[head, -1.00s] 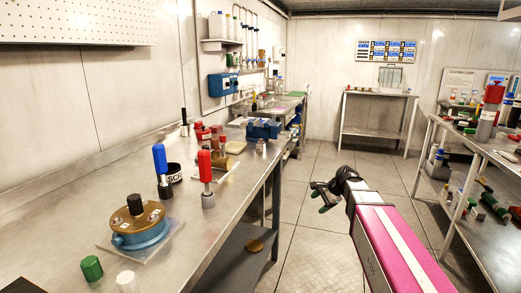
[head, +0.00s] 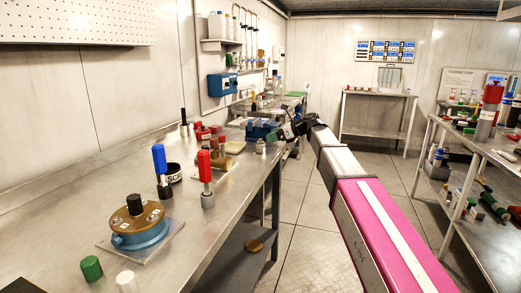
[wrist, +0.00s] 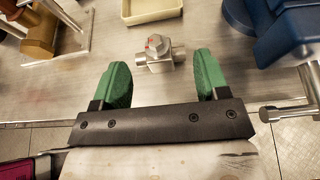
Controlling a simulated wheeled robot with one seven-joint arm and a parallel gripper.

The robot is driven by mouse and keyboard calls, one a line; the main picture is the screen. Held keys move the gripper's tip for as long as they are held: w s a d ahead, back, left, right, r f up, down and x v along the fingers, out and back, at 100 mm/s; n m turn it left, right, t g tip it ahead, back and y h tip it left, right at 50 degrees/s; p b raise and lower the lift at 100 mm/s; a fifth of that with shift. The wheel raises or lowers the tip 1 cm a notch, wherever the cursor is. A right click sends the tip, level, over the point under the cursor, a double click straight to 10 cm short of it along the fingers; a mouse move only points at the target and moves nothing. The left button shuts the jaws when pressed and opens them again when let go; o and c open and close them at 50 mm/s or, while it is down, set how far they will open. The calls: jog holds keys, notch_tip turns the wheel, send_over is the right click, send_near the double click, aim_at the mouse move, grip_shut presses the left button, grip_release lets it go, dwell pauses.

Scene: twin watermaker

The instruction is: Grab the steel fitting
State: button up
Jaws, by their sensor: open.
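The steel fitting (wrist: 158,50) is a small silver block with a hex top, a reddish mark and short side stubs. It stands on the steel bench in the wrist view, just beyond and between my fingertips. In the head view the fitting (head: 260,146) is small, near the bench's right edge. My gripper (wrist: 160,70) is open, with two green fingers apart and nothing between them. In the head view my gripper (head: 281,133) reaches in over the bench edge from the right, close to the fitting.
A blue vise (wrist: 285,30) with a steel bar stands right of the fitting. A brass piece (wrist: 38,32) on a plate is to the left, and a cream tray (wrist: 152,10) lies behind. The bench edge (wrist: 30,124) runs beneath my gripper.

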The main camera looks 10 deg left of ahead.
aim_at(260, 140)
jog(key=shift+s+x, duration=0.1)
jog(key=shift+x, duration=1.6)
jog(key=shift+s+x, duration=0.15)
jog(key=shift+x, duration=1.55)
jog(key=shift+f, duration=0.1)
jog(key=c, duration=1.2)
